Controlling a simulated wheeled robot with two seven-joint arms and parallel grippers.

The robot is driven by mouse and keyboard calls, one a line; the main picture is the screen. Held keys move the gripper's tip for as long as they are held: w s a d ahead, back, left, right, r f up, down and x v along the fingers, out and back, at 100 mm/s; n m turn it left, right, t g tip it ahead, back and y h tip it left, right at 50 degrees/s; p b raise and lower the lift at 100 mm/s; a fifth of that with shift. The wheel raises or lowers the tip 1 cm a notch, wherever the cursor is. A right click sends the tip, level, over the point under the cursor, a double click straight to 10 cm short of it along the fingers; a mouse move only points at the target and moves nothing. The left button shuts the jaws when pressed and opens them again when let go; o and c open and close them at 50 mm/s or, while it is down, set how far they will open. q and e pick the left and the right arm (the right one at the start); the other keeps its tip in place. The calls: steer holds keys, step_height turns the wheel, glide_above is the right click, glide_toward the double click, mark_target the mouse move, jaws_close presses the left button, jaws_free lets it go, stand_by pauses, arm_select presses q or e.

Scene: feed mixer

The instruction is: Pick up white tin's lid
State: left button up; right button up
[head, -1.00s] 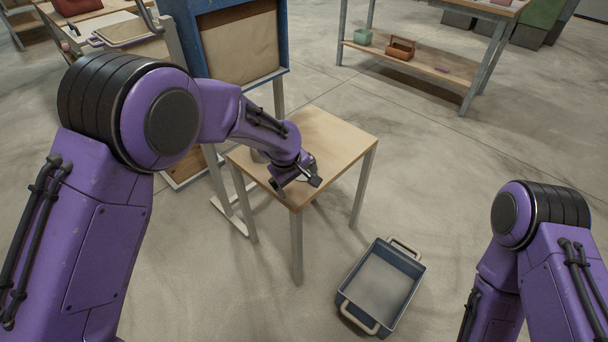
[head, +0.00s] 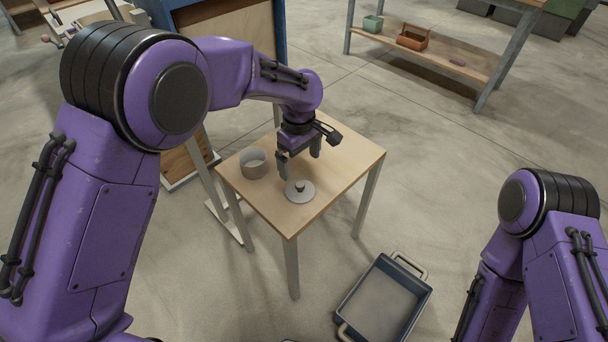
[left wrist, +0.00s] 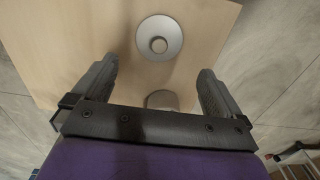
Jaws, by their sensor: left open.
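The white tin (head: 253,163) stands open at the left of the small wooden table. Its lid (head: 300,195), a pale flat disc with a knob, lies on the table to its right, nearer the front. My left gripper (head: 299,163) is over the table with fingers pointing down, just behind the lid, open and empty. In the left wrist view the lid (left wrist: 160,28) is ahead of the open fingers (left wrist: 158,68). A grey round piece, apparently the tin (left wrist: 162,99), is partly hidden by the gripper's palm there. My right gripper is out of view.
The small table (head: 345,165) has bare room at its right. A blue-grey crate (head: 345,310) sits on the floor in front. A shelf bench (head: 440,65) holds a basket at the back right.

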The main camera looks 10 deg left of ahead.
mark_target(300, 184)
arm_select(q)
steer(key=shift+w+f, duration=0.15)
steer(key=shift+f, duration=0.2)
step_height(300, 184, down, 10)
steer(key=shift+r+b, duration=0.2)
steer(key=shift+b, duration=0.7)
steer(key=shift+c, duration=0.3)
steer(key=c, duration=0.7)
